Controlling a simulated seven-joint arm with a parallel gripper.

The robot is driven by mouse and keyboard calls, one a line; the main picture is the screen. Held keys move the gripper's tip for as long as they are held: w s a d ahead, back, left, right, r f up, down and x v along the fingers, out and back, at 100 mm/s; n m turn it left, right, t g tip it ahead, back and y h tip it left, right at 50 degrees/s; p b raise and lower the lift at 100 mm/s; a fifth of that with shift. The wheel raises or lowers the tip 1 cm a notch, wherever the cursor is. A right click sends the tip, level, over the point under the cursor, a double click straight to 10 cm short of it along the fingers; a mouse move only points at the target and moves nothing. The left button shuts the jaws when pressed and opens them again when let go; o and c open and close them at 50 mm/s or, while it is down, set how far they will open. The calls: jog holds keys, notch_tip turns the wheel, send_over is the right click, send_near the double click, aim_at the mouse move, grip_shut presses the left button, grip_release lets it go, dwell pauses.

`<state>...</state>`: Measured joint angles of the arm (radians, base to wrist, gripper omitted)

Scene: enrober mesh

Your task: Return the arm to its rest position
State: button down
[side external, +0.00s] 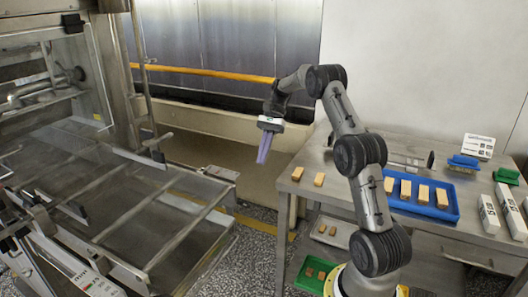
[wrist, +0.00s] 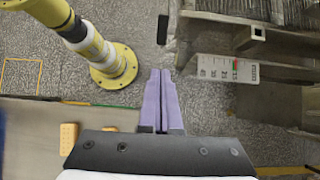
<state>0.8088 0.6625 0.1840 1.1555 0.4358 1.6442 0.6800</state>
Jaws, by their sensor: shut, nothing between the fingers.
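My gripper (side external: 262,158) hangs from the raised arm in the side external view, over the gap between the enrober and the steel table. Its purple fingers point down and slightly left. In the wrist view the two purple fingers (wrist: 160,85) lie side by side, closed, with nothing held between them. The fingertips are well clear of the table, the machine and every object. The arm is bent, standing at the table's front left.
The enrober with its mesh belt (side external: 150,215) fills the left. The steel table (side external: 325,187) at right bears two loose tan bars (side external: 297,173), a blue tray (side external: 455,212) with several bars, white boxes (side external: 488,213) and brushes (side external: 463,162). A green tray (side external: 310,285) sits below.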

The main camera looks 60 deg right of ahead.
jog(key=w+a+r+n+h, duration=0.2)
jog(key=a+r+n, duration=0.1)
jog(key=a+r, duration=0.8)
jog(key=s+a+r+n+h, duration=0.25)
jog(key=s+a+r, duration=0.25)
jog(key=a+r, duration=0.25)
jog(key=s+a+n+t+h, duration=0.25)
jog(key=s+a+n, duration=0.35)
jog(key=s+a, duration=0.5)
jog(key=s+d+f+n+t, duration=0.3)
jog(key=s+f+n, duration=0.3)
jog(key=f, duration=0.3)
jog(key=shift+s+d+h, duration=0.25)
jog(key=shift+s+h, duration=0.05)
jog(key=shift+s, duration=0.35)
